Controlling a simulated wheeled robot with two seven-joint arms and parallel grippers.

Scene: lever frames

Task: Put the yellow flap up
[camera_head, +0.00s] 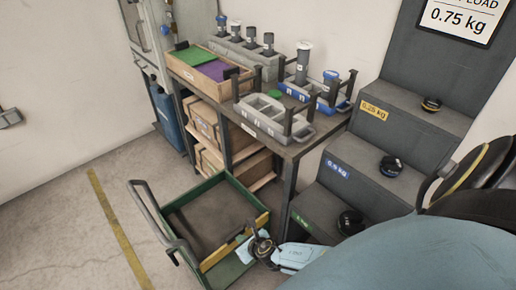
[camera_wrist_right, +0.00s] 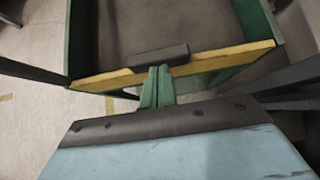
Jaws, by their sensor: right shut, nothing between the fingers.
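The yellow flap (camera_head: 226,249) runs along the near right side of a green cart (camera_head: 188,250). It shows as a thin yellow strip across the opening between the green side walls. In the right wrist view the yellow flap (camera_wrist_right: 225,60) spans the frame, with a dark block at its middle. I cannot tell exactly how far it is tilted. My right gripper (camera_head: 260,245) is shut and empty, close against the flap's middle; whether it touches is unclear. My arm hides part of the flap's outer side. My left gripper is not in view.
The cart's black handle (camera_head: 150,213) rises at its left. A workbench (camera_head: 290,150) with trays and holders stands behind. Dark steps (camera_head: 382,150) with small weights are at the right. The floor left of the cart is open, with a yellow line (camera_head: 118,225).

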